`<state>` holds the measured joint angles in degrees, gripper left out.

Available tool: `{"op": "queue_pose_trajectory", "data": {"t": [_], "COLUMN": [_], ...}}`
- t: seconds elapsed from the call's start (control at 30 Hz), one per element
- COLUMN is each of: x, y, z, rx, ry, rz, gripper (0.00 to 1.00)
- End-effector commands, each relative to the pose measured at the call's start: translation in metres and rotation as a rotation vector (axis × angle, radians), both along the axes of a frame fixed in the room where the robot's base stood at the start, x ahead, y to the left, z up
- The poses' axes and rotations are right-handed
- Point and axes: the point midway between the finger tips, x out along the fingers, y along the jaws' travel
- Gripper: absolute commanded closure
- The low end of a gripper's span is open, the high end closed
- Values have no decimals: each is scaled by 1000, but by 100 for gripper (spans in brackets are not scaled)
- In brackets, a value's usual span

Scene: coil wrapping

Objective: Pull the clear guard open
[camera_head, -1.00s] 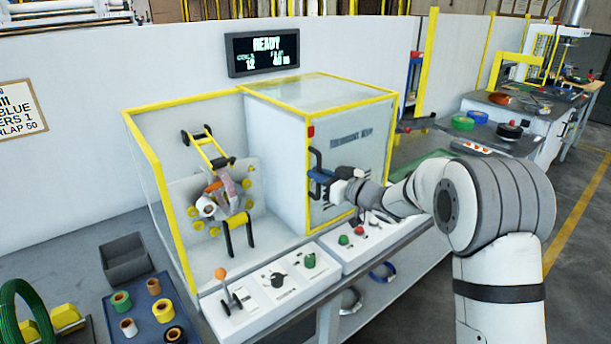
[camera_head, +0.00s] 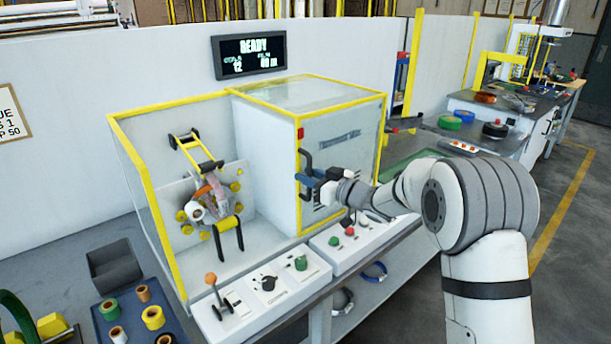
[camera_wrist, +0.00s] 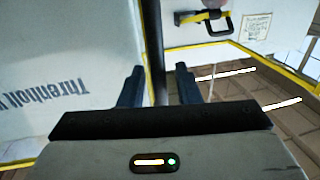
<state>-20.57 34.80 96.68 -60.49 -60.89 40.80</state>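The clear guard (camera_head: 345,150) is a glazed box with yellow edging on the right half of the machine. Its front panel carries dark lettering, which shows upside down in the wrist view (camera_wrist: 60,100). A black upright bar handle (camera_head: 306,172) stands on its left front edge. My gripper (camera_head: 313,180) is at this handle. In the wrist view, the handle bar (camera_wrist: 154,45) passes between the two dark blue fingers (camera_wrist: 159,72). The fingers are parted, with a visible gap between the bar and the right finger. The bar is close to the left finger; contact cannot be told.
The left bay shows rollers and a wrapping head (camera_head: 212,205). Control panels (camera_head: 262,290) with a lever and knobs run along the front. A display (camera_head: 248,54) reads READY. A grey bin (camera_head: 116,268) and a tray of tape rolls (camera_head: 108,313) stand front left.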

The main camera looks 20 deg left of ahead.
Motion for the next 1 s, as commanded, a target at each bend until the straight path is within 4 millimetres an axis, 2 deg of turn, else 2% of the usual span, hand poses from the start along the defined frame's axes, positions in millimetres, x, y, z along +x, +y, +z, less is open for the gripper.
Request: {"op": "queue_pose_trajectory", "data": {"t": [0.43,0.6,0.93,1.0], "x": [-20,-24,-24,-19], "y": [-63,-72,-71,-81], "z": [0,0,0,7], "rx": [1,0,1,-18], "ry": [-1,0,0,-8], "rz": [-3,-1,1,-58], "gripper": [70,70,70,70]}}
